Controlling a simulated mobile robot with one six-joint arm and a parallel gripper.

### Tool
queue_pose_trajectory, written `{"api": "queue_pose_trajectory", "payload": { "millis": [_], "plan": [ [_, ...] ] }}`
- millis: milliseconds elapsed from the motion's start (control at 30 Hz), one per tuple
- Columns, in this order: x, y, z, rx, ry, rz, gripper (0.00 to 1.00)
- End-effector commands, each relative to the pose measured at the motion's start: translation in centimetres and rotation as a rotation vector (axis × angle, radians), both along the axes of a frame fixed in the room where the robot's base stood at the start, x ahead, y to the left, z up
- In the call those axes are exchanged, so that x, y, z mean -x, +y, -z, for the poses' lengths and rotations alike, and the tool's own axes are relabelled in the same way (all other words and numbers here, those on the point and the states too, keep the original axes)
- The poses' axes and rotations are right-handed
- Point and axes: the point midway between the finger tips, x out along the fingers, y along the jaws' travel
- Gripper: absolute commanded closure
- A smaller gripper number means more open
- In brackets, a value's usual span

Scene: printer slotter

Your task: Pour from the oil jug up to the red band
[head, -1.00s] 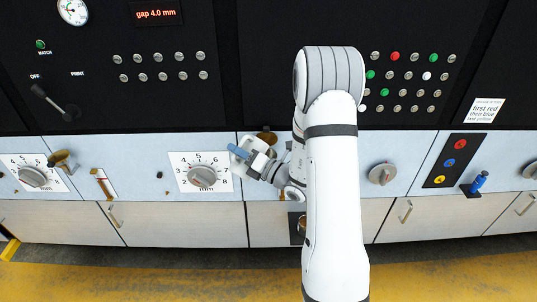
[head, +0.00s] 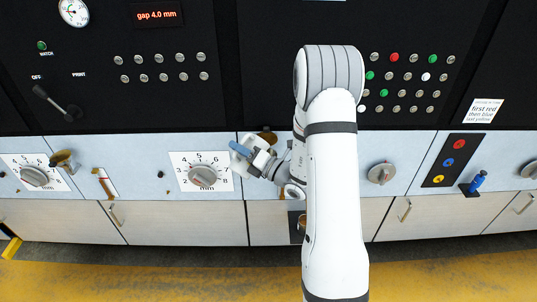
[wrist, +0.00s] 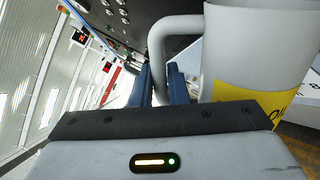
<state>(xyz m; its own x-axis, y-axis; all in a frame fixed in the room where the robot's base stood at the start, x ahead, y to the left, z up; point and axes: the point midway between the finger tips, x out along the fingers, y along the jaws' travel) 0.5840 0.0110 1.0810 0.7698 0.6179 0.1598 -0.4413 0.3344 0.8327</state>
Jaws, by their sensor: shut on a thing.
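My gripper (head: 243,151) is shut on the handle (wrist: 160,45) of the grey oil jug (wrist: 262,50). The jug has a yellow label (wrist: 262,103) with dark letters, partly cut off. The jug's inside and its oil are not visible. In the head view my gripper is in front of the blue-grey panel, just right of the left-middle dial. A brass funnel-like cup (head: 64,159) sticks out at the far left. Right of it is a narrow upright gauge (head: 103,181) with reddish-brown colour on a white plate. The red band is too small to make out for sure.
A dial (head: 203,176) on a white scale is between the gauge and my gripper. A grey knob (head: 381,173) is to the right of my arm. A lever (head: 55,103) sticks out at upper left. The yellow-marked floor in front is clear.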

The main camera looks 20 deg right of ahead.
Motion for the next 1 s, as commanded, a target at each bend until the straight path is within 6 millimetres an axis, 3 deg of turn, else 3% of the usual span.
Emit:
{"api": "queue_pose_trajectory", "payload": {
  "millis": [1000],
  "plan": [
    [-0.25,-0.38,-0.78,-0.045,0.028,0.0,1.0]
  ]
}}
